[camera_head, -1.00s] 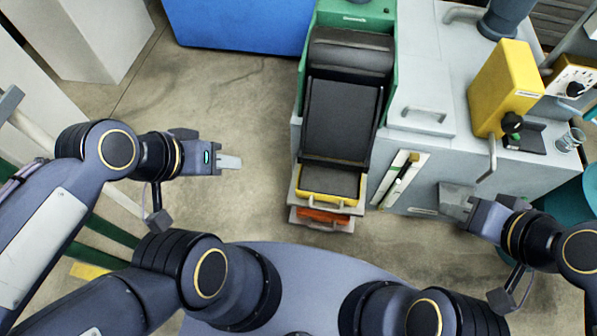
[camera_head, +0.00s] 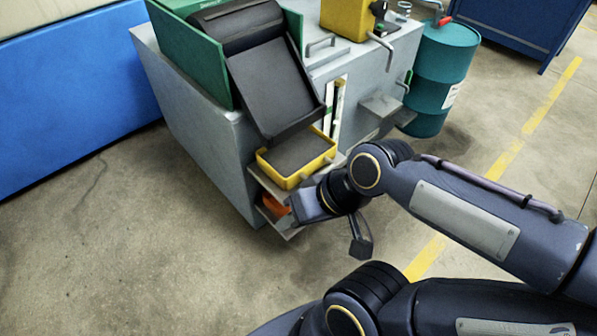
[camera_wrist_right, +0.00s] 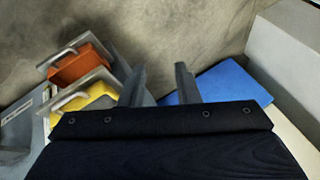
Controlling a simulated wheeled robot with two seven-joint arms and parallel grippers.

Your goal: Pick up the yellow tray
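The yellow tray (camera_head: 312,171) sits on the upper ledge at the front of the grey machine, under the black chute, with dark matter inside. In the right wrist view the yellow tray (camera_wrist_right: 98,92) lies left of my fingers, near a grey handle. My right gripper (camera_head: 294,206) is just in front of and below the tray in the head view. Its two fingers (camera_wrist_right: 158,82) stand apart with nothing between them in the wrist view. Whether it touches the tray cannot be told. My left gripper is not in view.
An orange tray (camera_head: 276,206) sits on the lower ledge, partly hidden by my right gripper; it also shows in the wrist view (camera_wrist_right: 76,66). The grey machine (camera_head: 205,150) stands behind. A teal drum (camera_head: 440,70) is at the right. Floor at the left is clear.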

